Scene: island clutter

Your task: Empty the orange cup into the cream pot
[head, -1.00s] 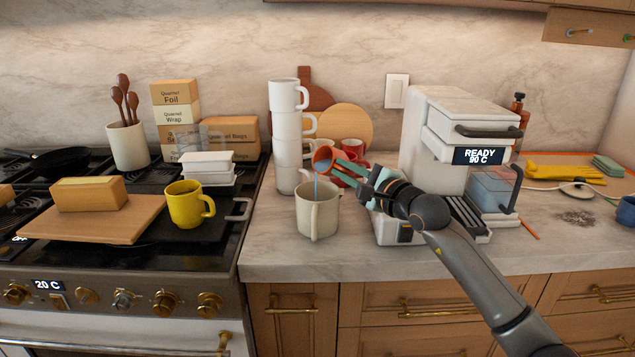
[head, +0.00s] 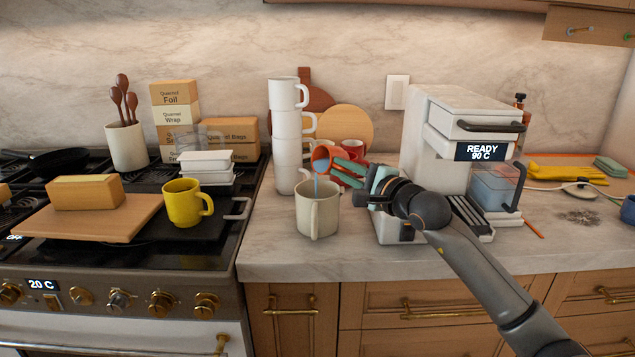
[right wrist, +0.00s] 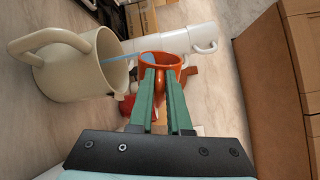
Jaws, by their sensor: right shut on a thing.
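The orange cup (head: 323,161) is tilted with its mouth toward the left, above the right side of the cream pot. A thin blue stream (head: 316,186) runs from its lip down into the cream pot (head: 318,215), which stands upright on the counter. My right gripper (head: 350,170) is shut on the orange cup from the right. In the right wrist view the green fingers (right wrist: 166,97) reach the orange cup (right wrist: 160,62), with blue liquid at its mouth, and the cream pot (right wrist: 75,72) lies to the left. The pot's inside bottom is hidden in the head view. My left gripper is not in view.
A stack of white mugs (head: 288,135) stands close behind the pot. Red cups (head: 353,148) are behind the gripper. The coffee machine (head: 432,125) is to the right. The stove with a yellow mug (head: 184,204) is to the left. Counter in front of the pot is clear.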

